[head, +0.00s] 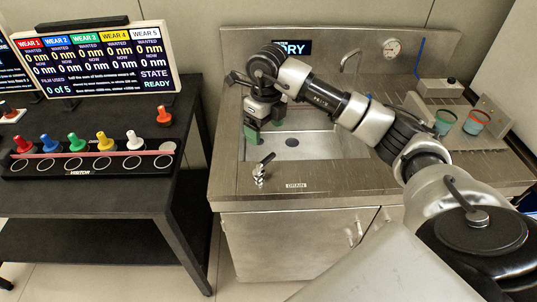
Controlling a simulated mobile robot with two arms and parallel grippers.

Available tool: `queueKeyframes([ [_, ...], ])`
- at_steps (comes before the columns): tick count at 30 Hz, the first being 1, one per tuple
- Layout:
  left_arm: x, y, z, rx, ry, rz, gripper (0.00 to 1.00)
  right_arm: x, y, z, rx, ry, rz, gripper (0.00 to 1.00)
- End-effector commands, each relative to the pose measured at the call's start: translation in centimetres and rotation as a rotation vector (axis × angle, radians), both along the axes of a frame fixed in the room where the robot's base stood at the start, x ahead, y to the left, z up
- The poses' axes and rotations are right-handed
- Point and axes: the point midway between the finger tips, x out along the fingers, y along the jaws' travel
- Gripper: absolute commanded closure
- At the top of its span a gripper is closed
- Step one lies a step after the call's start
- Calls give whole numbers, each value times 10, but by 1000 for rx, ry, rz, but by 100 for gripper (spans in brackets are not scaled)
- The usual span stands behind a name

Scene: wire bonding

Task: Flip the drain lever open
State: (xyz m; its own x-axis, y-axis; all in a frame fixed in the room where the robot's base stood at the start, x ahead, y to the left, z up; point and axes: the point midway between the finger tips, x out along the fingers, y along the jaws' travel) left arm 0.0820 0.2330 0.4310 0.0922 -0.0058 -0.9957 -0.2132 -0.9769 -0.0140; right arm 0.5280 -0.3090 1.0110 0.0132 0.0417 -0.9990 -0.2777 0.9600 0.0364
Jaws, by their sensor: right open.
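The drain lever (260,172) is a small metal fitting with a dark tilted handle at the sink counter's front edge, left of the DRAIN label (296,185). My right gripper (251,137) has green fingertips and hangs over the left part of the sink basin, behind the lever and apart from it. It is open, and I see nothing between its fingers. The sink basin (320,147) looks empty, with a dark drain hole (292,142) in its floor. My left gripper is not in view.
A display reading DRY (291,48) and a round gauge (392,48) are on the backsplash. Two cups (445,122) stand on the right of the counter. A black table (95,196) at left holds a rack of coloured pegs (85,160) and a WEAR board (95,60).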

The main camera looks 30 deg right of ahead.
Motion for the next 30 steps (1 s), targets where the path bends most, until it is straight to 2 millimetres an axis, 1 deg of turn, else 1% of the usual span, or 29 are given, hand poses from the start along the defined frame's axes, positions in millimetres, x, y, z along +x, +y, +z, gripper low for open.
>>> queueKeyframes([
  [2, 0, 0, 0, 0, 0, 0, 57, -1, -9, 2, -37, 11, -15, 18],
  [5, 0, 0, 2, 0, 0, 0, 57, -1, -11, -4, -46, 18, -19, 18],
  [8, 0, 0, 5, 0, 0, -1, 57, -2, -10, -19, -46, 19, -17, 18],
  [15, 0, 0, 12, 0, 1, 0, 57, -2, -9, -65, -43, 20, -17, 18],
  [18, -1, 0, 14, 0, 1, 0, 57, -2, -9, -82, -42, 18, -15, 18],
  [21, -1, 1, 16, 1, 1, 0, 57, -2, -9, -94, -42, 17, -16, 18],
  [25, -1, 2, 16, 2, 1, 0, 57, -1, -9, -102, -41, 15, -15, 18],
  [30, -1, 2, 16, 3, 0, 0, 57, -1, -9, -105, -42, 13, -14, 18],
])
